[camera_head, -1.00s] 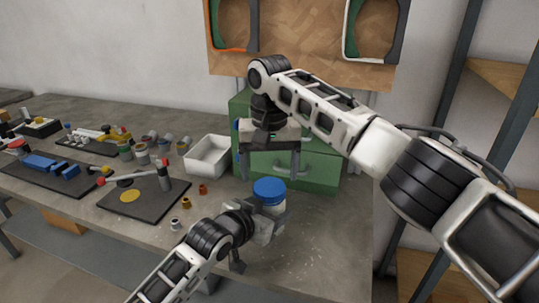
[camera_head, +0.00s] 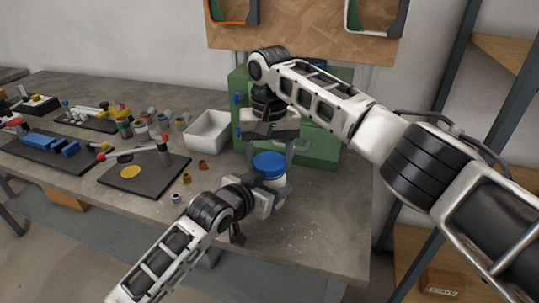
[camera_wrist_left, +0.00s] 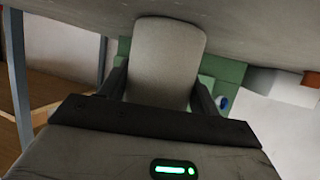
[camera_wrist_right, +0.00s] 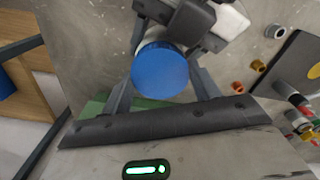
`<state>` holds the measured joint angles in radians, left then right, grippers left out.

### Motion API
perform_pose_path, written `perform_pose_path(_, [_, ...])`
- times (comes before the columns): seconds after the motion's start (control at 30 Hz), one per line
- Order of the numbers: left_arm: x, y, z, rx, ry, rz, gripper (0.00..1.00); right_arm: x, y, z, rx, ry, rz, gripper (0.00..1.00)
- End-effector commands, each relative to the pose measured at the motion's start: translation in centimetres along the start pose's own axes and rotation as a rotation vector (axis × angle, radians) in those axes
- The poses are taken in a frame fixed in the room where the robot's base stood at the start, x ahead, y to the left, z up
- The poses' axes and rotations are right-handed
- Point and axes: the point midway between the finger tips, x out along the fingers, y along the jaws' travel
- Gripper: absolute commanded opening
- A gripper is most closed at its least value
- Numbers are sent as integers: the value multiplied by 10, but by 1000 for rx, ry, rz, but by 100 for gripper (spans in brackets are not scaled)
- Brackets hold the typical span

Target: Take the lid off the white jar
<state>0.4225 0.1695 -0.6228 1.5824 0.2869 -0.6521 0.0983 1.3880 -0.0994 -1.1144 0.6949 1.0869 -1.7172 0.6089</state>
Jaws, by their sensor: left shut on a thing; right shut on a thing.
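The white jar (camera_head: 272,184) stands near the front right of the workbench, with its blue lid (camera_head: 268,164) on top. My left gripper (camera_head: 266,193) is shut on the jar's body from the front left. In the left wrist view the pale jar (camera_wrist_left: 165,60) fills the space between the fingers. My right gripper (camera_head: 270,150) comes down from above and is shut on the blue lid. In the right wrist view the lid (camera_wrist_right: 160,72) sits between the two fingers, and my left gripper shows beside it. The lid's lower edge is partly hidden.
A green case (camera_head: 318,150) stands behind the jar, with a white tray (camera_head: 208,133) left of it. The bench right of the jar is bare.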

Motion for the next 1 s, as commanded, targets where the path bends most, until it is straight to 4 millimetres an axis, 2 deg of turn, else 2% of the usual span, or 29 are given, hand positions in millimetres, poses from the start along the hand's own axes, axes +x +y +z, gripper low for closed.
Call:
perform_pose_path(0.2, [0,0,1,0,-2,-1,0,0,0,0,-229,-2,0,33])
perform_pose_path(1.0, [0,0,1,1,-2,-1,0,-5,0,0,-222,-1,0,33])
